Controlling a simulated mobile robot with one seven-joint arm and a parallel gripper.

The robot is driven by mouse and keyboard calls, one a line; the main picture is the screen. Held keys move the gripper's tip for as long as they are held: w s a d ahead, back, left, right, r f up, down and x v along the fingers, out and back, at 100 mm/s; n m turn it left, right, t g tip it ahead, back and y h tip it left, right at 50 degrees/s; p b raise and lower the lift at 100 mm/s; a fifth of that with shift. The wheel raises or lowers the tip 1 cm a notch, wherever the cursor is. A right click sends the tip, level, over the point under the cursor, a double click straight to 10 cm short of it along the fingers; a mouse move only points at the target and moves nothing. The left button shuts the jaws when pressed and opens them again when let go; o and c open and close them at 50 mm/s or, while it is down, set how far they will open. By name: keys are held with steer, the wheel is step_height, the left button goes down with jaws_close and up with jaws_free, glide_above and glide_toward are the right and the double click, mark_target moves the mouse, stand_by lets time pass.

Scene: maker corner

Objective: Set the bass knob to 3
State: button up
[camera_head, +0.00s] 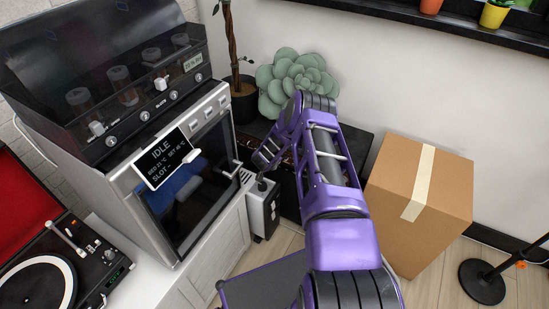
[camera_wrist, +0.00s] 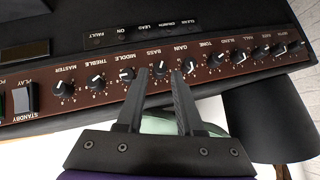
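The bass knob (camera_wrist: 159,69) is a small black knob on the brown control panel (camera_wrist: 110,86) of a black amplifier, seen in the wrist view. Its pointer is too small to read. My gripper (camera_wrist: 158,76) is open, its two dark fingers apart, with the tips on either side of the bass knob in the picture. I cannot tell whether they touch it. The middle knob (camera_wrist: 127,75) is just left of the left fingertip and the gain knob (camera_wrist: 190,65) just right of the right one. In the head view my arm hides much of the dark amplifier (camera_head: 354,143).
More knobs line the panel on both sides, with a standby switch (camera_wrist: 24,99) at the left. In the head view a cardboard box (camera_head: 405,190) stands right of my arm, a plant (camera_head: 297,78) behind, and a machine with a display (camera_head: 166,158) at left.

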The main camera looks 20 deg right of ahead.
steer(key=shift+x, duration=0.75)
steer(key=shift+c, duration=0.2)
jaws_close()
steer(key=shift+d, duration=0.1)
steer(key=shift+s+d+f+m+t+y, duration=0.15)
steer(key=shift+f+m+t+y, duration=0.3)
steer(key=shift+m+t, duration=1.2)
steer(key=shift+s+f+m+t+y, duration=0.3)
steer(key=shift+m+t+y, duration=0.25)
steer(key=shift+m+t, duration=1.15)
steer(key=shift+s+d+f+m+t+y, duration=0.15)
steer(key=shift+f+m+t+y, duration=0.65)
steer(key=shift+t, duration=1.45)
steer(key=shift+r+m+h, duration=0.3)
steer(key=shift+r+m, duration=0.1)
steer(key=shift+m, duration=0.05)
